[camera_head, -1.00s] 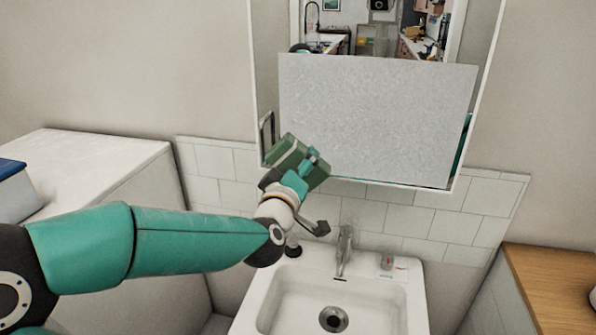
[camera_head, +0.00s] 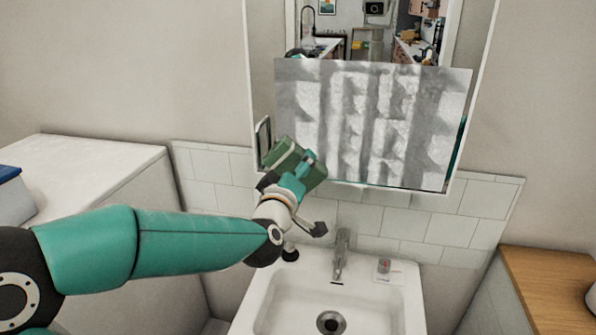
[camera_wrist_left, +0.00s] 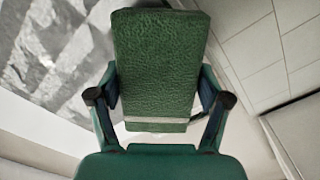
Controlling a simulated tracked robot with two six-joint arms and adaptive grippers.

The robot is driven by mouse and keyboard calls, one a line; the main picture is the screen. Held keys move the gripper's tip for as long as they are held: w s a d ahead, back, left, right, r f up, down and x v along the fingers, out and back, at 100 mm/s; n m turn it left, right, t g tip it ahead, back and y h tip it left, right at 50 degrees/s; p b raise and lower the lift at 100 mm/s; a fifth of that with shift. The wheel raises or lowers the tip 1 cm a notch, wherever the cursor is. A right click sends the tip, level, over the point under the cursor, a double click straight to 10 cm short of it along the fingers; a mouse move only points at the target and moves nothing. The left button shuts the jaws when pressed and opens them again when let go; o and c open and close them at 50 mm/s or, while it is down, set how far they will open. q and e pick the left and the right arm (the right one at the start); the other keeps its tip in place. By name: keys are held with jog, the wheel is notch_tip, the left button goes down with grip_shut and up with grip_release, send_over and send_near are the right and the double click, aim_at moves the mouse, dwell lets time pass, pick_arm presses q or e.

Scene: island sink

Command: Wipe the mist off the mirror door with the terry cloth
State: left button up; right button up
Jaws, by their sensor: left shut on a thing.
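The mirror door (camera_head: 470,35) hangs above the sink; its upper part reflects the room clearly. A grey mist patch (camera_head: 390,120) covers its lower part, streaked with lighter and darker bands; the mist also shows at the upper left of the left wrist view (camera_wrist_left: 55,55). My left gripper (camera_head: 297,172) is at the lower left corner of the mirror, shut on the green terry cloth (camera_head: 284,152). In the left wrist view the cloth (camera_wrist_left: 160,65) is a thick folded pad between both fingers. Whether the cloth touches the glass is unclear. My right gripper is not in view.
A white sink (camera_head: 262,300) with a tap (camera_head: 341,252) stands below the mirror. A small red-and-clear item (camera_head: 384,266) is on its rim. A white cabinet (camera_head: 85,170) is at left and a wooden counter (camera_head: 550,285) at right.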

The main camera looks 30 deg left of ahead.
pick_arm(q)
jog(key=shift+w+a, duration=0.1)
jog(key=shift+w, duration=0.2)
